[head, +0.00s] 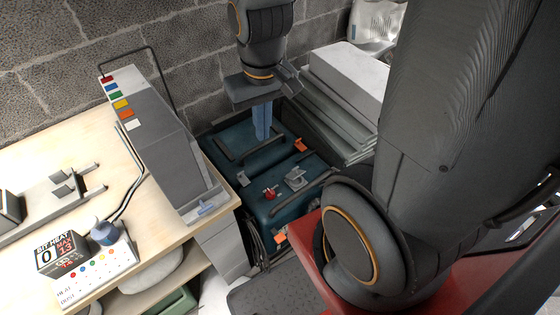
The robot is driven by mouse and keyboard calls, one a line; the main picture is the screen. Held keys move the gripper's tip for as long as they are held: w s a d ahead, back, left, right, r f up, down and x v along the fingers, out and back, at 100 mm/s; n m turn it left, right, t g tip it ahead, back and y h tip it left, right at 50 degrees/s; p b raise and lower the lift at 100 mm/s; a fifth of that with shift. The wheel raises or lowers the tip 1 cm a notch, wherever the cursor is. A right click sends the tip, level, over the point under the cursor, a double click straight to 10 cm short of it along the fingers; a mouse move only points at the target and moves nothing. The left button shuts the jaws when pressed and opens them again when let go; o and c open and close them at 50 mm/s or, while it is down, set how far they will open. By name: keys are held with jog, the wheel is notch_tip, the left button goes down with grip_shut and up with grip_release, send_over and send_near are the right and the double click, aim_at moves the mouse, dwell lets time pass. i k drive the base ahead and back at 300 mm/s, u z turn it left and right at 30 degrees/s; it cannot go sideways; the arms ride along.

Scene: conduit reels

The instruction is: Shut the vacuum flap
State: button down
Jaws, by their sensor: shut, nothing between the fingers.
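My gripper (262,136) points down at the back of a teal case-like unit (295,205) on the floor by the wall. Its blue fingers are together with nothing between them. The tips overlap the unit's rear section in the picture; whether they touch it I cannot tell. The unit has dark handles, orange latches (300,145), a red knob (270,192) and a grey metal fitting (295,180) on top. I cannot pick out for certain which part is the vacuum flap, or whether it is open. My arm hides the unit's right front.
A wooden bench (60,150) at left carries a tall grey box (150,140) with coloured labels, and a panel with a "BIT HEAT" display (62,252). Stacked grey slabs (345,85) stand right of the gripper. A block wall (150,35) closes the back.

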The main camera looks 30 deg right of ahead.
aim_at(295, 173)
jog(key=u, duration=0.05)
jog(key=k, duration=0.9)
jog(key=z, duration=0.45)
jog(key=i, duration=0.95)
